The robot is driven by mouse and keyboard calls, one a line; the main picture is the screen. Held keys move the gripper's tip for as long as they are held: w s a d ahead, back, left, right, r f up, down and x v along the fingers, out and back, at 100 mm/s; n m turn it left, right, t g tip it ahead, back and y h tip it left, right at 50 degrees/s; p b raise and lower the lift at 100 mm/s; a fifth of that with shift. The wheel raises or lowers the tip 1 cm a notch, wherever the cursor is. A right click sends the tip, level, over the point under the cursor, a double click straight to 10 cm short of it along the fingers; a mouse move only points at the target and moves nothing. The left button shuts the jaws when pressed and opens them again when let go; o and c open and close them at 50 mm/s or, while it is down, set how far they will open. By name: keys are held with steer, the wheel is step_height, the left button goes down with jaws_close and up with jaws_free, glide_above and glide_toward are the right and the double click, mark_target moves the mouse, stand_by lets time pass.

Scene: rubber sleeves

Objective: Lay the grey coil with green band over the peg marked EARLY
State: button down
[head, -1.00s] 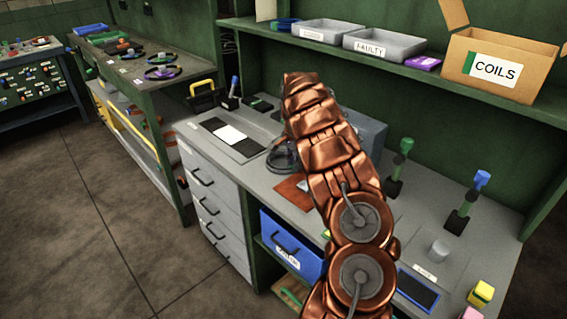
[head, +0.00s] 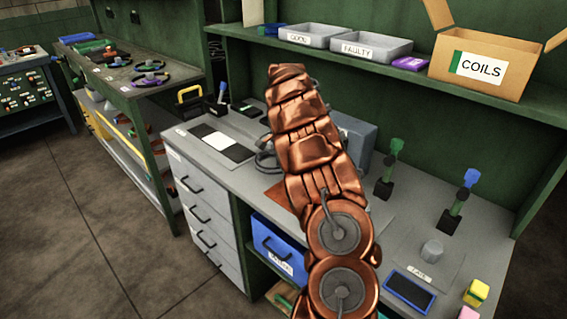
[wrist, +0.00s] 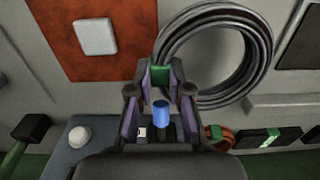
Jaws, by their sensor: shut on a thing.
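The grey coil (wrist: 262,75) is a loop of several dark grey strands with a green band (wrist: 161,76). My gripper (wrist: 160,88) is shut on it at the band, and the loop extends up and to the right in the wrist view. In the head view part of a dark loop (head: 265,160) shows left of my arm, which hides the gripper. I cannot make out a peg marked EARLY in either view.
A rust-coloured mat (wrist: 60,35) carries a white block (wrist: 95,36). A copper coil (wrist: 222,140) lies below the held coil. Green-topped (head: 390,168) and blue-topped (head: 459,200) stands rise from the bench right of my arm. A COILS box (head: 480,65) is on the shelf.

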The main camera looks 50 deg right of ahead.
steer(key=shift+s+a+r+b, duration=0.25)
steer(key=shift+s+a+b, duration=0.25)
steer(key=shift+s+a, duration=1.15)
steer(key=shift+s+a+r+b, duration=0.25)
steer(key=shift+s+a+b, duration=0.2)
steer(key=shift+s+a, duration=1.25)
steer(key=shift+s+a+r+b, duration=0.4)
steer(key=shift+s+a, duration=0.65)
steer(key=shift+a, duration=1.2)
steer(key=shift+f, duration=0.15)
